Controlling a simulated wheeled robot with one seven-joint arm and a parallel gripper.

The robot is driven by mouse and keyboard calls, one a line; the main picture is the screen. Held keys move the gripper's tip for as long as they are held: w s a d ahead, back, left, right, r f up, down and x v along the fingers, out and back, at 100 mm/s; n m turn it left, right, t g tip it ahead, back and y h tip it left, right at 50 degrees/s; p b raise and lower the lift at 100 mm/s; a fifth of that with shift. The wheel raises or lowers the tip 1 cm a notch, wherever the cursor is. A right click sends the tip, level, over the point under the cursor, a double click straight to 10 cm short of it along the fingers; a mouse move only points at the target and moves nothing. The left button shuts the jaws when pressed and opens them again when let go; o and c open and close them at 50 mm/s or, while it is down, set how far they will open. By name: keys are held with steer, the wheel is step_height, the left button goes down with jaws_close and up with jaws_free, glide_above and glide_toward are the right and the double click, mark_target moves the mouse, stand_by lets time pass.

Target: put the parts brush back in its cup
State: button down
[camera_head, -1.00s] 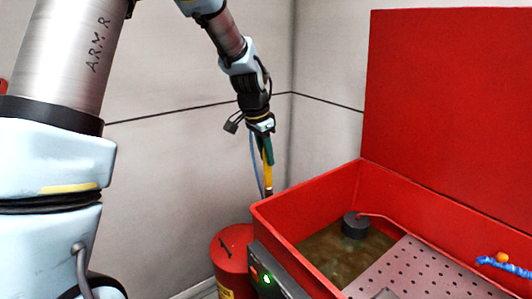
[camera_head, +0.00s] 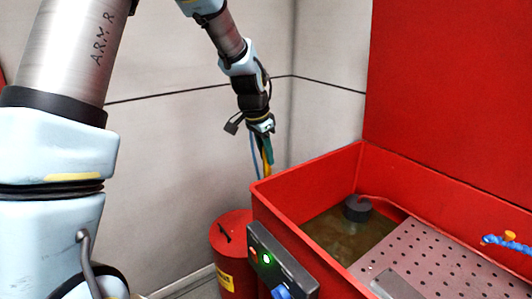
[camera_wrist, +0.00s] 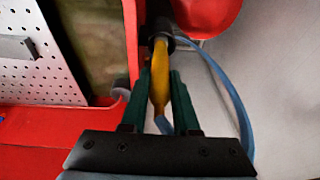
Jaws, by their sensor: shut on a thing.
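My gripper (camera_head: 264,142) has green fingers shut on the yellow handle of the parts brush (camera_head: 267,161). The tub's rim hides the brush's lower end in the head view. In the wrist view, the fingers (camera_wrist: 160,88) grip the yellow handle (camera_wrist: 160,65), whose far end meets a dark round piece (camera_wrist: 158,30) beside the red wall. I cannot tell whether this piece is the cup or the brush's own end. A blue hose (camera_wrist: 228,85) runs alongside.
The red tub (camera_head: 315,163) holds murky liquid, a dark round fitting (camera_head: 357,208) and a perforated shelf (camera_head: 430,262). A red drum (camera_head: 230,243) stands at its left. A control box (camera_head: 280,262) with a green light is on its front. A blue object (camera_head: 505,242) lies at right.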

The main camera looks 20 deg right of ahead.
stand_by(0.3)
steer(key=c, duration=0.6)
jaws_free()
steer(key=b+v, duration=0.2)
steer(key=v, duration=0.8)
steer(key=shift+a+r, duration=0.1)
steer(key=shift+r, duration=0.25)
steer(key=a+f+n+y, duration=0.1)
steer(key=a+f+n, duration=0.2)
steer(key=a, duration=0.5)
steer(key=a+f+n, duration=0.2)
steer(key=a+n, duration=0.1)
steer(key=a, duration=0.5)
steer(key=s+a+f+n, duration=0.2)
steer(key=s+a+n, duration=0.1)
steer(key=a, duration=0.2)
steer(key=s+a+f+n+y, duration=0.1)
steer(key=s+a+f+n, duration=0.1)
steer(key=a, duration=0.4)
steer(key=s+a+f+n, duration=0.2)
steer(key=s+a+n, duration=0.1)
steer(key=a, duration=0.2)
steer(key=shift+s+a+f+n+y, duration=0.2)
steer(key=shift+s+a+n+y, duration=0.1)
steer(key=shift+s+n, duration=0.1)
